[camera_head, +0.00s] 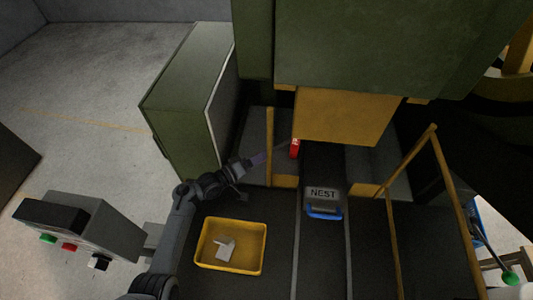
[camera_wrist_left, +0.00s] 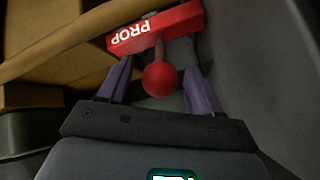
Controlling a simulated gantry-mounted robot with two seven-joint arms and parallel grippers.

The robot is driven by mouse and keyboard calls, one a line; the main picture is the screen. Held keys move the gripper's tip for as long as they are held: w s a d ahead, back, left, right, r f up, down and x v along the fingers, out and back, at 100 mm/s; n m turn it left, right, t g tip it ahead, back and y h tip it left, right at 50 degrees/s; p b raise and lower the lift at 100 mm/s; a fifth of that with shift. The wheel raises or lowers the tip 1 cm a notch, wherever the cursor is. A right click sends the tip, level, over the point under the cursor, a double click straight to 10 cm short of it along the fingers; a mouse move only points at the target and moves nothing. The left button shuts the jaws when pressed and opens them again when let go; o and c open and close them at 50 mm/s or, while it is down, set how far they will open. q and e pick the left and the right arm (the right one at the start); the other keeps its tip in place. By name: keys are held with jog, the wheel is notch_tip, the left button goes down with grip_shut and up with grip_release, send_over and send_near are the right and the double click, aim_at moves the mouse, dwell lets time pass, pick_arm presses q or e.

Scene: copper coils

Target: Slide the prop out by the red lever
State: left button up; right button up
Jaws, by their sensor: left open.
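The red prop (camera_head: 295,148) stands near the base of the big green machine, beside its yellow block. In the left wrist view the red bar labelled PROP (camera_wrist_left: 155,28) lies across the top, and its red lever ends in a round ball (camera_wrist_left: 160,79). My left gripper (camera_head: 259,158) reaches in from the left, just left of the prop. In the wrist view its open purple fingers (camera_wrist_left: 159,75) stand on either side of the ball, and I see clear space between the ball and each finger. My right gripper is out of view.
A yellow post (camera_head: 270,145) and a grey panel stand close to my left gripper. A black box labelled NEST (camera_head: 322,194) with a blue handle is to the right. A yellow tray (camera_head: 204,245) with white pieces, a green cabinet (camera_head: 185,95) and a button console (camera_head: 85,230) are around.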

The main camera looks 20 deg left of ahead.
aim_at(278, 147)
pick_arm(q)
jog(key=shift+x, duration=1.5)
jog(key=shift+c, duration=0.3)
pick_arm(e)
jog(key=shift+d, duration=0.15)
